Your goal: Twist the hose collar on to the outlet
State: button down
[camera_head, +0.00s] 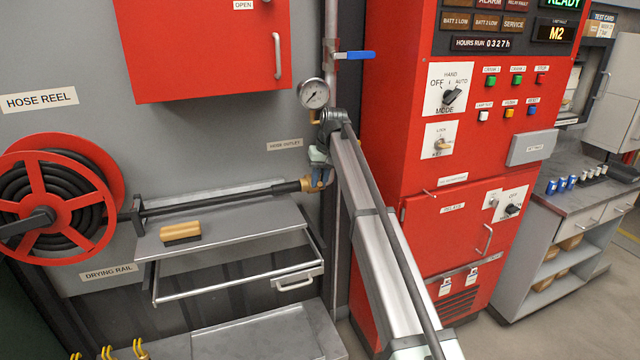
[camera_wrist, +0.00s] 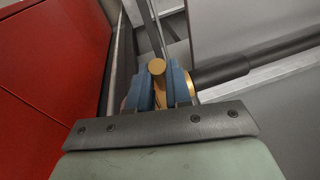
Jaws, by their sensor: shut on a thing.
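The hose collar (camera_head: 307,184) is a brass piece at the end of the black hose (camera_head: 220,197), beside the outlet pipework on the grey wall panel. My gripper (camera_head: 321,174) reaches down onto it from above. In the wrist view my gripper's blue fingers (camera_wrist: 160,92) are shut around brass, with a round brass end (camera_wrist: 157,68) showing between them. A brass edge of the collar (camera_wrist: 193,86) shows by the right finger, and the hose's black sleeve (camera_wrist: 222,68) runs off to the right. The fingers hide most of the collar and outlet, so I cannot tell how they are seated.
A pressure gauge (camera_head: 313,93) and a blue-handled valve (camera_head: 348,55) are above my gripper. The red hose reel (camera_head: 62,198) is at left. A grey shelf (camera_head: 225,229) with a yellow-brown block (camera_head: 180,233) lies below the hose. A red control cabinet (camera_head: 460,190) stands close at right.

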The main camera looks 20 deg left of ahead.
jog(key=c, duration=1.1)
grip_release()
jog(key=shift+o, duration=0.2)
jog(key=v, duration=1.3)
jog(key=shift+r, duration=0.4)
jog(key=shift+d, duration=0.15)
